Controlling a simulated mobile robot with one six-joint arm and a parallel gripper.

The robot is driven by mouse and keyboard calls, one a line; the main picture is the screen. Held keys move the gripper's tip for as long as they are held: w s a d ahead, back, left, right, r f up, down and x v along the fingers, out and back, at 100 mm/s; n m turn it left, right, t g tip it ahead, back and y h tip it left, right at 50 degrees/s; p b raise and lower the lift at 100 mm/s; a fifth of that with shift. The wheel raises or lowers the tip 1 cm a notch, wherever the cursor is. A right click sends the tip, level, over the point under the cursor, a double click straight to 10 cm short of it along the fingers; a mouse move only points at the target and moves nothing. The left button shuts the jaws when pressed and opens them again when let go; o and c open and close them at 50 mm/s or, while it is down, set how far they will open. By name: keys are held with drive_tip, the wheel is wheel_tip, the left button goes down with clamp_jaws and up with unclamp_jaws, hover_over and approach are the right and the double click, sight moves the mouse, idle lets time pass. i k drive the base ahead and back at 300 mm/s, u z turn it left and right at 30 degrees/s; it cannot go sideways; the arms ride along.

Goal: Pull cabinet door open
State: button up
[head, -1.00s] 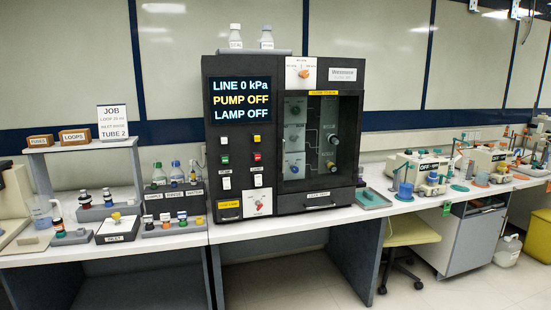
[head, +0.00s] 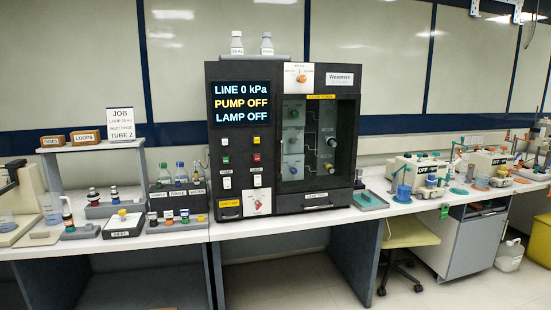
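The black cabinet (head: 240,68) stands on the white bench in the middle of the head view. Its glass door (head: 310,170) is on the right half, in a dark frame, and looks shut. Behind the glass are several knobs and round fittings with thin lines between them. A yellow label strip lies above the door and a white label (head: 317,195) is on the panel below it. I cannot make out a door handle clearly. My gripper is not in view.
A display (head: 240,101) reads line 0 kPa, pump off, lamp off. Two bottles (head: 267,44) stand on top of the cabinet. Bottles and small racks (head: 177,215) crowd the bench to the left. A green tray (head: 370,200) lies close on the right. A yellow stool (head: 408,233) stands below.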

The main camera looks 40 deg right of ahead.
sight(280, 98)
drive_tip(key=z, duration=0.1)
drive_tip(key=i, duration=0.9)
drive_tip(key=u, duration=0.05)
